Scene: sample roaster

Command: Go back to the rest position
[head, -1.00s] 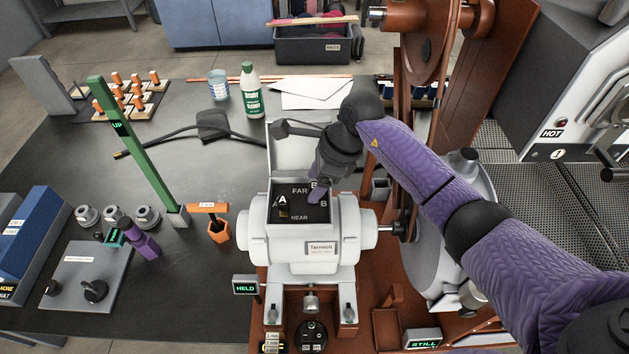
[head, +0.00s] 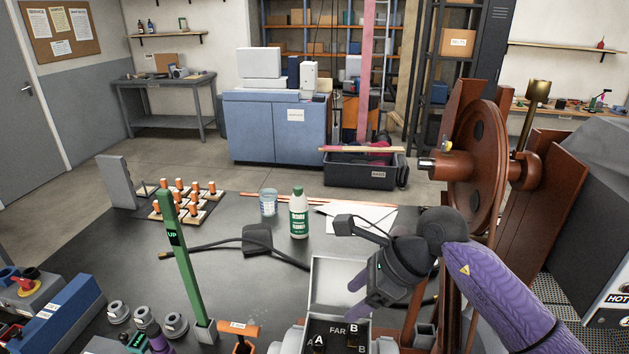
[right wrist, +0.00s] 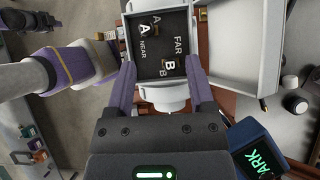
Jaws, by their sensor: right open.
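My right gripper (head: 364,294) is open, with its purple fingers over the open terminal box (head: 340,270) in the head view. In the right wrist view its two fingers (right wrist: 160,78) are spread, with nothing between them. Beyond them is the box's dark inside (right wrist: 160,45), marked A, B, NEAR and FAR, with small brass-coloured parts. The fingers look clear of the box, but the exact gap is hard to tell. The box's lower part is cut off in the head view.
A green upright lever (head: 183,262) marked UP stands left of the box. A white bottle (head: 299,214) and a blue cup (head: 268,203) stand farther back. A large brown wheel (head: 478,150) rises beside my right arm.

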